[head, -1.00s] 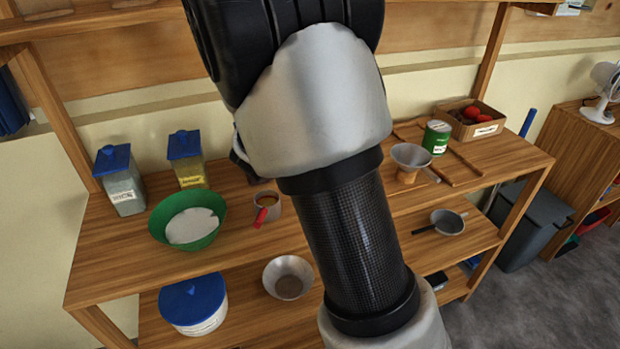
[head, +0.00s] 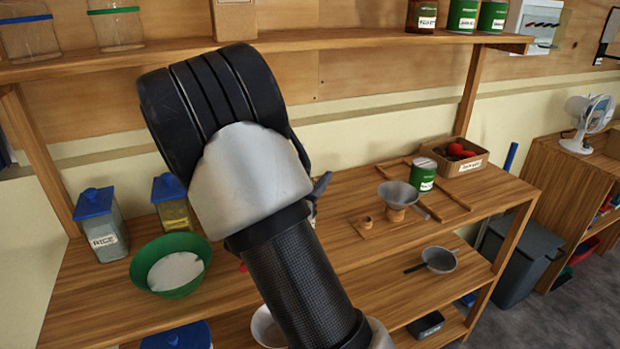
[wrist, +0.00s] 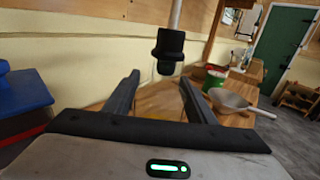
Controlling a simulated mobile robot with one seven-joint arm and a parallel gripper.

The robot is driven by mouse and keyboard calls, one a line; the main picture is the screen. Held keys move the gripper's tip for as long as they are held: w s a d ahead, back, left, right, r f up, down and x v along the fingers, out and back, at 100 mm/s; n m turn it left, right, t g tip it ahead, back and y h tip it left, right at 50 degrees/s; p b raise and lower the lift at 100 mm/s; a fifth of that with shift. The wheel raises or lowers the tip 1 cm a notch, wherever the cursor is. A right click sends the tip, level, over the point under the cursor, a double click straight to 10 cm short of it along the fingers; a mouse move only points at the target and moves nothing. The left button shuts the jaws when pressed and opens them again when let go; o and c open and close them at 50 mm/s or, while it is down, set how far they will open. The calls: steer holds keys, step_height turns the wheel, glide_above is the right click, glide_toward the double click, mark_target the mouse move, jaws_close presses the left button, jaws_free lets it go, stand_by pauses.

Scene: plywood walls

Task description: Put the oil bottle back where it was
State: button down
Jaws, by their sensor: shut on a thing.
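In the wrist view, a black stopper with a thin metal spout (wrist: 168,52) stands upright just beyond my fingers; it looks like the top of the oil bottle. The bottle body (wrist: 160,103) shows as a faint yellowish, see-through shape between the fingers. My gripper (wrist: 160,92) is shut on it, with one dark finger on each side. In the head view my own arm hides the bottle and most of the gripper; only a dark finger tip shows right of the wrist, above the shelf board. Whether the bottle touches the board cannot be told.
Two blue-lidded jars (head: 97,225) and a green bowl (head: 196,262) stand at the left of the wooden shelf. Right of my arm are a small wooden piece (head: 366,222), a funnel (head: 396,193), a green can (head: 423,176) and a box (head: 470,163). An upper shelf (head: 370,40) runs above.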

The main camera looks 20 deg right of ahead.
steer(key=shift+f, duration=0.1)
steer(key=c, duration=0.8)
jaws_free()
steer(key=v, duration=1.2)
steer(key=shift+r+p, duration=0.2)
steer(key=shift+p, duration=0.15)
